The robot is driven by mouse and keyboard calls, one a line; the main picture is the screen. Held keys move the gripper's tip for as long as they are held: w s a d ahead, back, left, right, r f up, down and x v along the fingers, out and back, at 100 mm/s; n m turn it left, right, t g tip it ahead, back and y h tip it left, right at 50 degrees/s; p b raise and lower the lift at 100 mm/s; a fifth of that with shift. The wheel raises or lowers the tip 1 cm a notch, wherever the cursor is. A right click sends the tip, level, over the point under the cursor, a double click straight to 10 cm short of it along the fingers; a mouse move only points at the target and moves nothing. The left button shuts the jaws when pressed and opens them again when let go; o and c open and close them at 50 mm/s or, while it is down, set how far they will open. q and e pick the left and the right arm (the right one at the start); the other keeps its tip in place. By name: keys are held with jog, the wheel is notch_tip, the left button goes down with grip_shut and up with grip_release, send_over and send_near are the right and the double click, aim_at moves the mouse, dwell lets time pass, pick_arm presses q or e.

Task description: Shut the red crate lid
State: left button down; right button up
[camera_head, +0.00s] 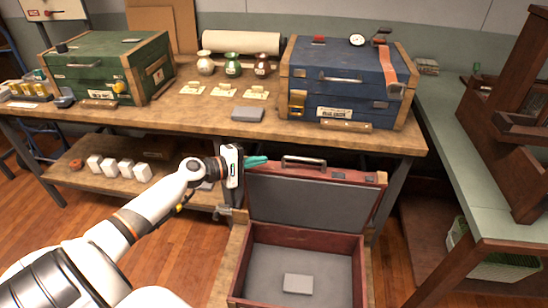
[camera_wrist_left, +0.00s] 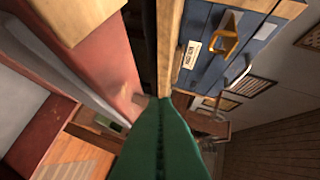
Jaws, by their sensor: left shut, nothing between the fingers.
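The red crate (camera_head: 305,232) stands open in front of the workbench, with a grey-lined inside. Its lid (camera_head: 352,174) stands raised at the back, grey lining facing me and a metal handle on its top edge. My left gripper (camera_head: 257,161) is shut and empty, with its green fingers at the upper left corner of the lid. I cannot tell whether they touch it. In the left wrist view the shut fingers (camera_wrist_left: 160,142) point ahead beside a red panel (camera_wrist_left: 95,60), likely the lid. My right gripper is out of view.
A small grey block (camera_head: 298,283) lies inside the crate. The workbench (camera_head: 200,115) behind carries a blue crate (camera_head: 345,75), a green crate (camera_head: 100,65) and several jars. A green-topped counter (camera_head: 465,185) stands on the right. The space above the crate's opening is clear.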

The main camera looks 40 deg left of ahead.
aim_at(275, 167)
pick_arm(q)
jog(key=x, duration=0.5)
jog(key=shift+w+d+f, duration=0.1)
jog(key=shift+w, duration=0.1)
jog(key=shift+d+f, duration=0.1)
jog(key=shift+d, duration=0.05)
